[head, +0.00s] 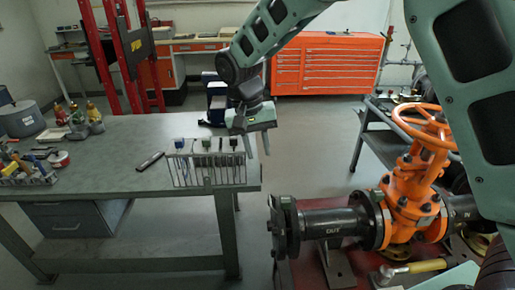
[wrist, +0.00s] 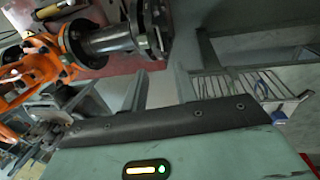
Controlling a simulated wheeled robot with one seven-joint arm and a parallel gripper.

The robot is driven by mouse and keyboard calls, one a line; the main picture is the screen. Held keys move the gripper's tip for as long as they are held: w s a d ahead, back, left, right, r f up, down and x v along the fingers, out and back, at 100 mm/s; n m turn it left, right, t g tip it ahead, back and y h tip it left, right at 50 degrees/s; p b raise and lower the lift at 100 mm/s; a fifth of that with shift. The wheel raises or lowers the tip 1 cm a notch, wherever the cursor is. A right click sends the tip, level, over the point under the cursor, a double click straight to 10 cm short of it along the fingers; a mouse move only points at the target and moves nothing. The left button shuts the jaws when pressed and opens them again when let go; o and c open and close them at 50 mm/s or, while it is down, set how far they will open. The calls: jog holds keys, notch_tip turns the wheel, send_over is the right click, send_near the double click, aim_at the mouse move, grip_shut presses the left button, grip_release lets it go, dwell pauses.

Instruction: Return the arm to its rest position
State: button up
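My gripper (head: 258,150) hangs in the middle of the head view, near the right end of the workbench, with its fingers pointing down. Its two fingers are apart, with nothing between them. In the wrist view the fingers (wrist: 160,88) also show apart and empty. My arm reaches down to it from the top right. The orange gate valve (head: 408,195) with its handwheel (head: 425,127) stands at the right, well apart from my gripper. The valve also shows at the left of the wrist view (wrist: 40,62).
A wire rack (head: 208,168) with tools is at the front edge of the workbench (head: 120,185), close left of my gripper. Black pipe (head: 335,220) runs left from the valve. A grey cart (head: 372,140) stands behind the valve. Open floor (head: 310,145) lies between bench and cart.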

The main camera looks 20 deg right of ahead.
jog(key=s+a+r+n+y, duration=0.1)
jog(key=s+a+r+n, duration=0.1)
jog(key=s, duration=0.5)
jog(key=s+a+r+n+y, duration=0.1)
jog(key=s+a+n, duration=0.15)
jog(key=s, duration=0.45)
jog(key=s+d+n, duration=0.4)
jog(key=s+n, duration=0.1)
jog(key=s, duration=1.1)
jog(key=shift+f+y, duration=0.3)
jog(key=shift+f, duration=0.15)
